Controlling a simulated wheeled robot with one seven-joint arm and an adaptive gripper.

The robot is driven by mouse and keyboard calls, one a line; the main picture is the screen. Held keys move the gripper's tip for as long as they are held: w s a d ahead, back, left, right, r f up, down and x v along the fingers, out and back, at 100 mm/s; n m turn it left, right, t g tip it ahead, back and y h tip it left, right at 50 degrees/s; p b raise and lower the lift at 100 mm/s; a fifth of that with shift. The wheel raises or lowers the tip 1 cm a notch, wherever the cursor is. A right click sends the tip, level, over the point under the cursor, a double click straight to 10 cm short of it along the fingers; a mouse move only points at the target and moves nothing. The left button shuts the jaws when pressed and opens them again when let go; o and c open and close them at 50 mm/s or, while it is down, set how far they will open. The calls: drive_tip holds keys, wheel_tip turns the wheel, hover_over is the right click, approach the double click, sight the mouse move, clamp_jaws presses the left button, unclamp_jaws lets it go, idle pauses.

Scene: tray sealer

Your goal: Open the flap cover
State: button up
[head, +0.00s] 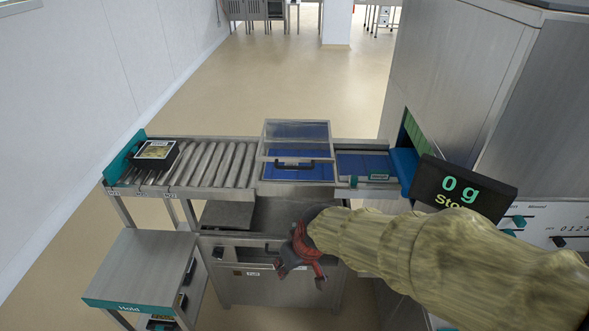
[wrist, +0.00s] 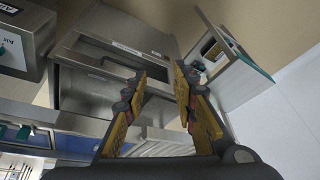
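The flap cover (head: 297,141) is a clear panel in a metal frame over a blue belt section, in the middle of the head view. It looks closed. Its dark bar handle (head: 294,164) runs across the front. My gripper (head: 301,277) is below and in front of the cover, well apart from the handle, pointing down toward the metal cabinet front. In the wrist view its two fingers (wrist: 160,88) stand apart with nothing between them. I cannot make out the cover or its handle in the wrist view.
A roller conveyor (head: 205,163) with a black food tray (head: 155,154) lies left of the cover. A dark display (head: 463,188) reading 0 g stands to the right. The metal cabinet (head: 265,285) is below, and the Hold table (head: 145,265) stands front left.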

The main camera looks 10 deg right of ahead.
drive_tip(key=w+a+f+n+t, duration=0.25)
drive_tip(key=w+f, duration=0.25)
drive_tip(key=w, duration=0.5)
drive_tip(key=n+t+h, duration=0.6)
drive_tip(key=n+t, duration=0.3)
approach(294, 168)
drive_tip(key=w, duration=0.3)
drive_tip(key=shift+g, duration=0.25)
drive_tip(key=shift+d+f+b+x, duration=0.15)
drive_tip(key=shift+b+x, duration=0.4)
drive_tip(key=shift+x, duration=1.45)
drive_tip(key=shift+d+f+b+x, duration=0.1)
drive_tip(key=shift+d+b+x, duration=0.3)
drive_tip(key=shift+x, duration=1.6)
drive_tip(key=shift+s+a, duration=0.15)
drive_tip(key=shift+a, duration=0.05)
drive_tip(key=shift+r, duration=0.1)
drive_tip(key=shift+c, duration=0.6)
clamp_jaws()
